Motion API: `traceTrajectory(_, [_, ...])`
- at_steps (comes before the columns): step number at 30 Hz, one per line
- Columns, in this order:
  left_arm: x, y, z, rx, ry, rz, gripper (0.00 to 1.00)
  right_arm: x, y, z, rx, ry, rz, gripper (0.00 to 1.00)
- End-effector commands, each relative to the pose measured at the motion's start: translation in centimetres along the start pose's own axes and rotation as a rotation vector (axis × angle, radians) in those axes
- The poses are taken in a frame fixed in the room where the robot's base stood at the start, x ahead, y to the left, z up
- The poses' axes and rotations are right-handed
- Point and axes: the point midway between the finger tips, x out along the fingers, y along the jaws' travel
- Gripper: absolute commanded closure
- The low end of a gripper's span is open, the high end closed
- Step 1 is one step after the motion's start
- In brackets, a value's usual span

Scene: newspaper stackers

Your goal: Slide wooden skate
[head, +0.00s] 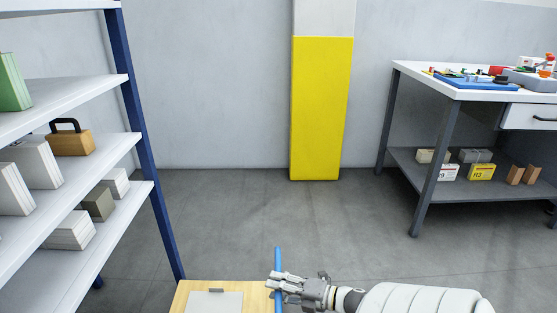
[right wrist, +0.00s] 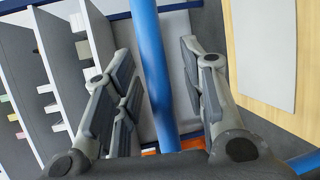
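A light wooden board (head: 257,295), seemingly the wooden skate, shows at the bottom of the head view with a grey panel (head: 215,302) on it. Its wood also shows at the right of the right wrist view (right wrist: 307,60). A blue bar (head: 278,257) stands along the board's right edge. My right gripper (head: 273,281) is at this bar. In the right wrist view the blue bar (right wrist: 153,60) passes between the fingers, with a gap visible on both sides, so the gripper is open around it. My left gripper is in no view.
A shelf rack (head: 126,80) with boxes stands at the left, its blue post close to the board. A workbench (head: 400,68) with a loaded lower shelf stands at the right. A yellow-wrapped pillar (head: 320,110) is at the back wall. The grey floor (head: 290,215) between is clear.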

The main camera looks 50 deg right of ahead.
Motion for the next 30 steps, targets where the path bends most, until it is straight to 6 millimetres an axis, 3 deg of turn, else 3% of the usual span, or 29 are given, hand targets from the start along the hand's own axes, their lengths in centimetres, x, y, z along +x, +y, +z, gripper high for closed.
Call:
traceTrajectory(7, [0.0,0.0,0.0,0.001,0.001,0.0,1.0,-0.2,0.0,0.0,0.0,0.001,0.0,0.61])
traceTrajectory(11, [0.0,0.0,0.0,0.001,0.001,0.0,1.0,-1.5,-0.1,0.0,0.001,0.0,-0.001,0.61])
traceTrajectory(24, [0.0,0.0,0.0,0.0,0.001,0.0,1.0,-9.9,-0.1,0.0,0.001,-0.001,-0.003,0.61])
traceTrajectory(30, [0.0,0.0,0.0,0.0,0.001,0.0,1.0,-11.8,0.0,0.0,0.001,0.0,0.0,0.61])
